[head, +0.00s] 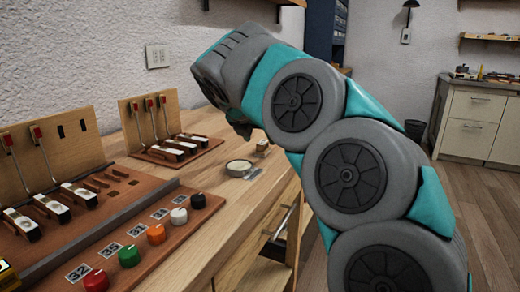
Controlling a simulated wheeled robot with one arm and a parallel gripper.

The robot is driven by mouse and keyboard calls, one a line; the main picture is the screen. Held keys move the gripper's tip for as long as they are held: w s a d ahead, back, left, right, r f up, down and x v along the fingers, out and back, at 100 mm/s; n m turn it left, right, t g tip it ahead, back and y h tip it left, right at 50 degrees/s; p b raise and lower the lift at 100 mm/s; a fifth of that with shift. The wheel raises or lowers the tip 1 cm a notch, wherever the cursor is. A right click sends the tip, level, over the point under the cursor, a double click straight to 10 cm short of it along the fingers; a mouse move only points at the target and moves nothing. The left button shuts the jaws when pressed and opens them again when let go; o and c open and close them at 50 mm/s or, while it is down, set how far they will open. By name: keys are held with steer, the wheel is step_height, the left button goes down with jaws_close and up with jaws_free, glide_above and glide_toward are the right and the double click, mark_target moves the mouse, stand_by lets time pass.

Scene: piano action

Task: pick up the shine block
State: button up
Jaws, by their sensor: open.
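A small pale block (262,146) sits on the wooden bench near its right edge, close beside my arm. It may be the shine block, but no label can be read at this size. A round, pale-topped disc or tin (238,168) lies nearer on the bench, with a small flat grey piece beside it. My gripper (241,127) shows only as a small dark part below my wrist, above the bench and up-left of the pale block. It is open, and nothing shows in it. My arm hides most of it.
Two wooden piano-action stands (168,128) with red-tipped levers line the bench's left. A row of coloured knobs (156,234) with number plates runs along the near part. Bare bench (215,205) lies between the knobs and disc. A drawer front shows below the bench edge.

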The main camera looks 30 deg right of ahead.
mark_target(262, 143)
steer(key=x, duration=0.5)
steer(key=shift+w+r, duration=0.15)
steer(key=shift+c, duration=0.3)
jaws_close()
